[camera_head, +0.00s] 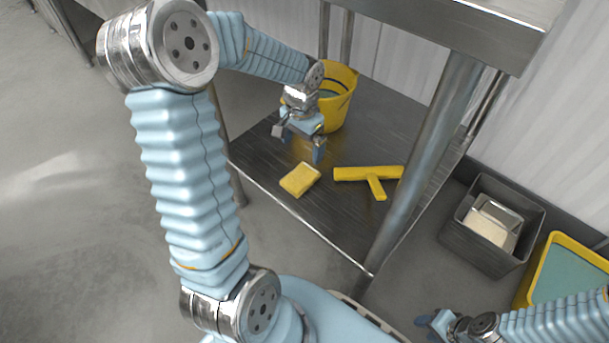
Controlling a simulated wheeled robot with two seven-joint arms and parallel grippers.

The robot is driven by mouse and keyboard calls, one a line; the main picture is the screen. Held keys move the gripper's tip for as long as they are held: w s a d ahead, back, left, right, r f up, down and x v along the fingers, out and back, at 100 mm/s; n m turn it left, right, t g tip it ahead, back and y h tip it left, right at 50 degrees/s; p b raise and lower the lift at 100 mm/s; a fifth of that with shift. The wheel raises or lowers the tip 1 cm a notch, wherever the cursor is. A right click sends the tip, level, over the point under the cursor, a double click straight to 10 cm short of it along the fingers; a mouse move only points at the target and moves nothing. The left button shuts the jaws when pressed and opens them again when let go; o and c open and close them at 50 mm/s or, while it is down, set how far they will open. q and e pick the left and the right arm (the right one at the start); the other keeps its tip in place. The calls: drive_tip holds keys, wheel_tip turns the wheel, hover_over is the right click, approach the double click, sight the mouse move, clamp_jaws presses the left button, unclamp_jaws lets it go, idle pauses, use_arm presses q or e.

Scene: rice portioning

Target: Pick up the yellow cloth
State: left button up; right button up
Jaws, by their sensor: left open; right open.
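The yellow cloth (300,179) is a small folded pad lying flat near the front edge of the dark lower shelf (330,219). My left gripper (299,143) is open and empty above the shelf, just behind the cloth in the picture and apart from it. Its fingers point down. My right gripper (428,322) is at the bottom right edge, partly cut off, far from the cloth and with nothing seen in it.
A yellow T-shaped tool (368,174) lies right of the cloth. A yellow bucket (341,104) stands behind my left gripper. A metal table leg (425,160) rises at the shelf's front corner. A grey bin (460,238) and a yellow-rimmed container (537,268) stand at right.

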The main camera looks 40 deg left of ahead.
use_arm(q)
hover_over(305, 173)
drive_tip(key=f, duration=0.3)
drive_tip(key=f+b, duration=0.1)
drive_tip(key=f, duration=0.1)
drive_tip(key=shift+s+a+f, duration=0.15)
drive_tip(key=shift+a+f, duration=0.1)
drive_tip(key=shift+a, duration=0.1)
drive_tip(key=f, duration=0.1)
drive_tip(key=f+b, duration=0.1)
drive_tip(key=f, duration=0.3)
drive_tip(key=shift+w+d+f, duration=0.15)
drive_tip(key=shift+w+d, duration=0.05)
drive_tip(key=shift+d, duration=0.05)
drive_tip(key=shift+c, duration=0.5)
drive_tip(key=c, duration=1)
